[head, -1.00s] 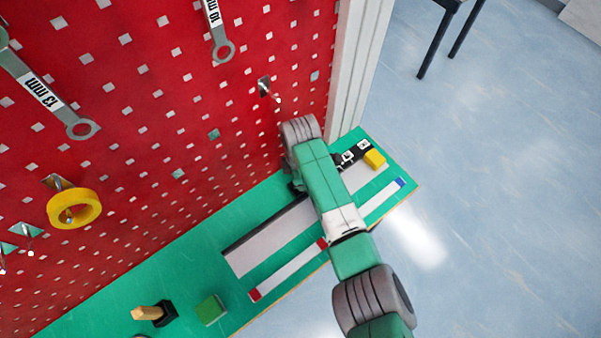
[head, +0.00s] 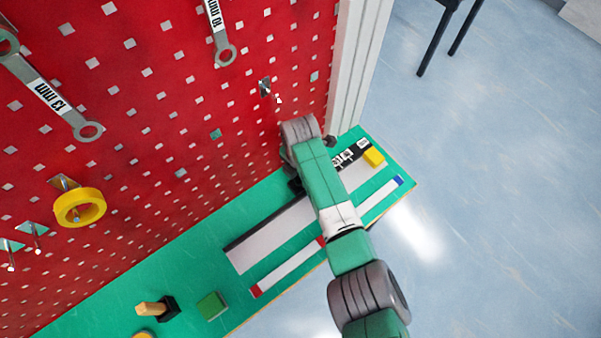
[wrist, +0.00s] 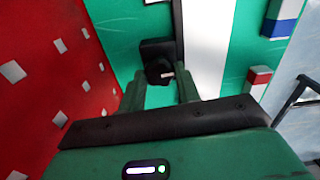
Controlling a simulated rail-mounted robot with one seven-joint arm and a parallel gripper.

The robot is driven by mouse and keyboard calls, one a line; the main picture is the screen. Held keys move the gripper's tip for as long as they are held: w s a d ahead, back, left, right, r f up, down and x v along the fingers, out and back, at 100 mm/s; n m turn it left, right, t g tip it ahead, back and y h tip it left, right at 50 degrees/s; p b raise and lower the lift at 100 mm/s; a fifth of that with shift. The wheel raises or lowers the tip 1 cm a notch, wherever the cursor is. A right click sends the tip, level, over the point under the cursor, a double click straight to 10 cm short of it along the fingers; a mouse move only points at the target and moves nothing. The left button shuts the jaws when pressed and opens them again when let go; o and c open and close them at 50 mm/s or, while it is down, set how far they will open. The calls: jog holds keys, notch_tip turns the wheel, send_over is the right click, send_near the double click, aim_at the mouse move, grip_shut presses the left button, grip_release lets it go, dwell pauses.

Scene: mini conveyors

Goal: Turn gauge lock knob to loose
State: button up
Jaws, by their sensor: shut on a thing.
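The gauge is a long pale bar (head: 270,240) with a dark rear edge, lying on the green bench against the red board. In the wrist view, its black lock knob (wrist: 158,70) has a small white mark and sits on a black block (wrist: 157,47) beside the pale bar. My gripper (wrist: 162,88) is shut on the lock knob, one green finger on each side. The fingers partly cover the knob's lower part. In the head view my arm hides the knob and the fingertips. The mark is too small to read as loose or tight.
A yellow block (head: 374,156) sits at the gauge's right end. A green block (head: 212,305) and a wooden-handled tool (head: 152,309) are at the left. Wrenches hang on the red board (head: 160,100).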

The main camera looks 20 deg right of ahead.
jog(key=shift+r, duration=0.1)
dwell(0.3)
jog(key=o, duration=1)
jog(key=shift+c, duration=0.2)
notch_tip(320, 180, up, 8)
jog(key=shift+f+p, duration=0.15)
jog(key=shift+p, duration=0.85)
